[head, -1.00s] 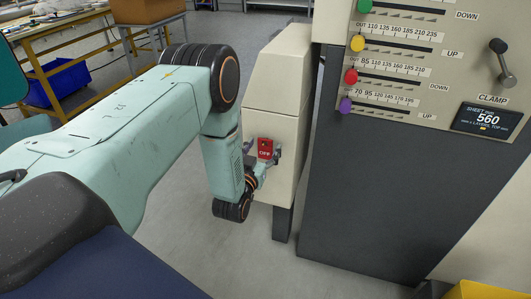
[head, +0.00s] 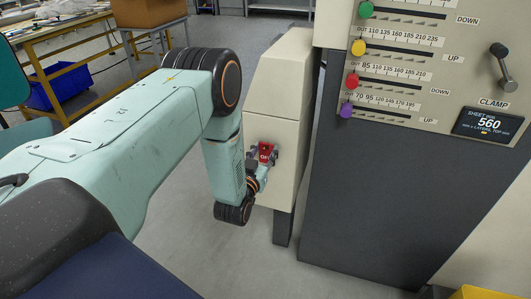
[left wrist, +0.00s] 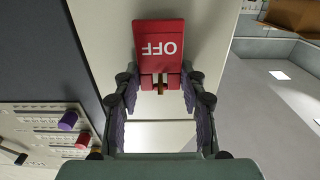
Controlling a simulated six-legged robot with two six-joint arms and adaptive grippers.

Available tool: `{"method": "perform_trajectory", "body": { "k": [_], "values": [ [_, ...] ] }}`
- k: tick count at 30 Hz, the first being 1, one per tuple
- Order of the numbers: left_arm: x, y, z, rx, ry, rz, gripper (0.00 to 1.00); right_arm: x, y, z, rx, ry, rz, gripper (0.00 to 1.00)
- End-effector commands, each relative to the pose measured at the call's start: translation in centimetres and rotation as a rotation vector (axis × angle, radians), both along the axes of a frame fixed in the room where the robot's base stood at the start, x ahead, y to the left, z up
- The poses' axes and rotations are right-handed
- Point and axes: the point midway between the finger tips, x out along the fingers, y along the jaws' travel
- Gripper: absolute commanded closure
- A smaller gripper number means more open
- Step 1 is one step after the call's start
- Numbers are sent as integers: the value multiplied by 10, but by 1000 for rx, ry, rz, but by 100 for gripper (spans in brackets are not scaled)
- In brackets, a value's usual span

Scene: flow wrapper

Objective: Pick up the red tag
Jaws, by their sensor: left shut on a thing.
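The red tag (head: 264,147), marked OFF in white, is at the front of the cream housing (head: 273,85) in the head view. It shows large and upside down at the top of the left wrist view (left wrist: 160,40). My left gripper (head: 263,156) is shut on the tag. In the left wrist view its two fingertips (left wrist: 161,80) meet the tag's narrow lower end from both sides. I cannot tell whether the tag still touches the housing. My right gripper is not in view.
Right of the housing stands a dark machine cabinet (head: 370,190) with a cream panel of coloured slider knobs and a black crank handle (head: 503,65). A yellow-framed workbench (head: 60,45) and a blue bin (head: 62,85) are at the back left. Grey floor (head: 235,265) is clear in front.

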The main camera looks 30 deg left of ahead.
Motion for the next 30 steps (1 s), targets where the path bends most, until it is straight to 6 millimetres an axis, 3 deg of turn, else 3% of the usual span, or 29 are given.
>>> {"method": "perform_trajectory", "body": {
  "k": [7, 14, 25, 30],
  "values": [
    [-1, 0, 8, 0, 1, 0, 75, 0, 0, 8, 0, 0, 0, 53],
    [-41, -10, 6, -1, 6, 0, 75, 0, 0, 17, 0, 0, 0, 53],
    [-121, -29, 6, -1, 7, -1, 75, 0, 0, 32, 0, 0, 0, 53],
    [-120, -28, 11, 6, 2, -1, 75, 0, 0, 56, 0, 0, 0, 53]
  ]
}}
